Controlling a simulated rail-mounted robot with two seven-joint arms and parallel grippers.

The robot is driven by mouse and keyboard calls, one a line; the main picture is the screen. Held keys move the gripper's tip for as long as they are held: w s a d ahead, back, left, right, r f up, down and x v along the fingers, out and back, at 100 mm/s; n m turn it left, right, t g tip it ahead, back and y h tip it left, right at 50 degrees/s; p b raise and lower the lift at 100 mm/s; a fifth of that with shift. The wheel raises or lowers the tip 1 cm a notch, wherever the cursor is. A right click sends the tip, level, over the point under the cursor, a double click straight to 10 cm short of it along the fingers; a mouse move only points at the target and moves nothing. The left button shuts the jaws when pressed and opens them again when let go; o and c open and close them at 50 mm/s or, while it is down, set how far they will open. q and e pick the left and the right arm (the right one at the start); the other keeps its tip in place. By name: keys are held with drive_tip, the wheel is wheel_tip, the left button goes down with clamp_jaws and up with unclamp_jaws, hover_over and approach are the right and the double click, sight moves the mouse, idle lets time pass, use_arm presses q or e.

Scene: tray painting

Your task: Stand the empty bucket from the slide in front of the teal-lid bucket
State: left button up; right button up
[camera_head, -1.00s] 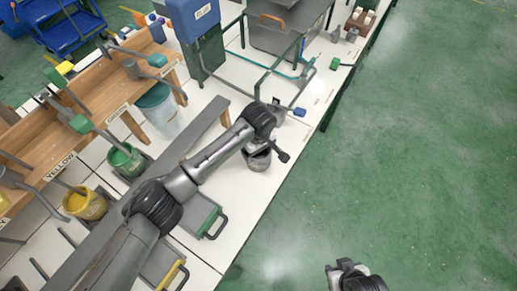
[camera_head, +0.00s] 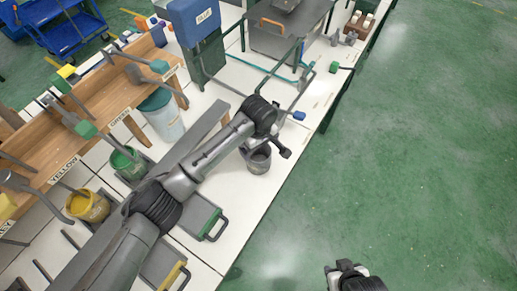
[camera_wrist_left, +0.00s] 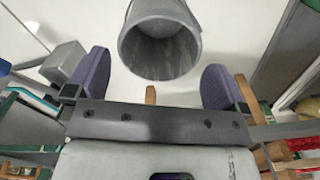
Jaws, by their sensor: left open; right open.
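The teal-lid bucket (camera_head: 161,116), pale-walled, stands behind the plank under the wooden rack. My right gripper (camera_head: 345,268) is at the bottom, over the green floor.
The grey plank (camera_head: 208,121) runs between the two buckets. Green (camera_head: 127,163) and yellow (camera_head: 88,206) paint buckets stand further left. A green-edged tray (camera_head: 203,218) lies nearer the front. A blue box (camera_head: 196,20) and metal frame stand behind. The table edge lies to the right.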

use_arm(q)
wheel_tip(320, 180, up, 8)
drive_tip(key=p, duration=0.1)
drive_tip(key=shift+f, duration=0.2)
